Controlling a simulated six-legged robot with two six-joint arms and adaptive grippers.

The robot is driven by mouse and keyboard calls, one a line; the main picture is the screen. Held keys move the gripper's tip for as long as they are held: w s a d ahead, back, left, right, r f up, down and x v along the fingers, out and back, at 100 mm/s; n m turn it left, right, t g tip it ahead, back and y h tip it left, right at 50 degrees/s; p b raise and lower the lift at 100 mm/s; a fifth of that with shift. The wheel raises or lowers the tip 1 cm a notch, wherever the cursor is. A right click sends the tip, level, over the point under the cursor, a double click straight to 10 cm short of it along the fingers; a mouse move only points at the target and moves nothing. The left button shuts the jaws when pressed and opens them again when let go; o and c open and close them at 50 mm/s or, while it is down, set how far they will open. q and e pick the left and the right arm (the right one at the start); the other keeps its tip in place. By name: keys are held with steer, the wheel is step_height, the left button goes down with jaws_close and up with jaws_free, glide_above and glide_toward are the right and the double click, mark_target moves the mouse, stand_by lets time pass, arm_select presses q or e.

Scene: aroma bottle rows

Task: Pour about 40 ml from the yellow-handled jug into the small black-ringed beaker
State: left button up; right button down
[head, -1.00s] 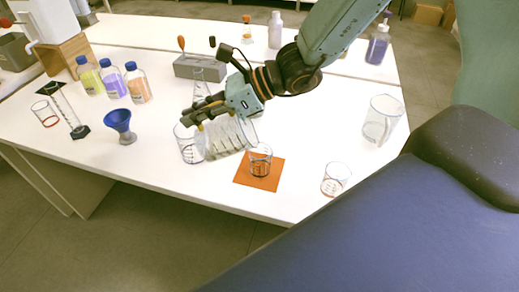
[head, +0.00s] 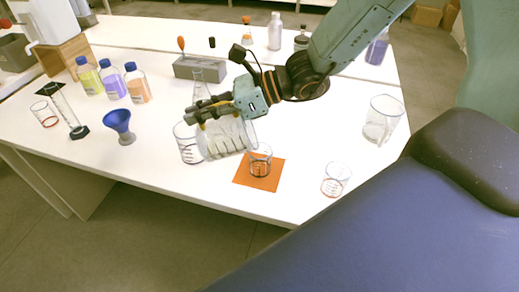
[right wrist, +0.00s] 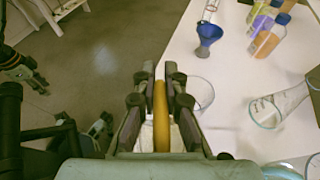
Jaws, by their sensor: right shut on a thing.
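The clear jug (head: 226,140) is tilted, its mouth end towards the right, close above the small beaker. Its yellow handle (right wrist: 161,118) stands between the fingers in the right wrist view. My right gripper (head: 196,114) is shut on this handle and holds the jug over the table. The small beaker (head: 260,161) with dark markings stands upright on an orange mat (head: 242,172). The jug's edge overlaps the beaker's rim in the head view; I cannot tell if they touch. No stream or liquid level is clear.
A clear beaker (head: 187,147) stands just left of the jug, and a flask (head: 200,86) behind. Another beaker (head: 336,180) and a large clear jug (head: 382,120) stand right. A blue funnel (head: 118,122) and capped bottles (head: 137,85) stand left.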

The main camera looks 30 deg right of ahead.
steer(key=shift+d, duration=0.15)
steer(key=shift+s+r+y, duration=0.15)
steer(key=shift+r+y, duration=0.05)
steer(key=shift+y, duration=0.1)
steer(key=shift+d, duration=0.1)
steer(key=shift+d+r, duration=0.15)
steer(key=shift+d, duration=0.05)
steer(key=shift+w+a, duration=0.2)
steer(key=shift+a, duration=0.1)
steer(key=shift+r+t, duration=0.15)
steer(key=shift+t, duration=0.15)
steer(key=shift+s+d+r+t+y, duration=0.3)
steer(key=shift+d+r+y, duration=0.25)
steer(key=shift+y, duration=0.25)
stand_by(1.2)
steer(key=a+h, duration=0.1)
steer(key=w+a+f+g+h, duration=0.1)
steer(key=a+f+h, duration=0.1)
steer(key=shift+w+a+f+g+p, duration=0.2)
steer(key=shift+w+a+g+p, duration=0.1)
steer(key=shift+g+p, duration=0.1)
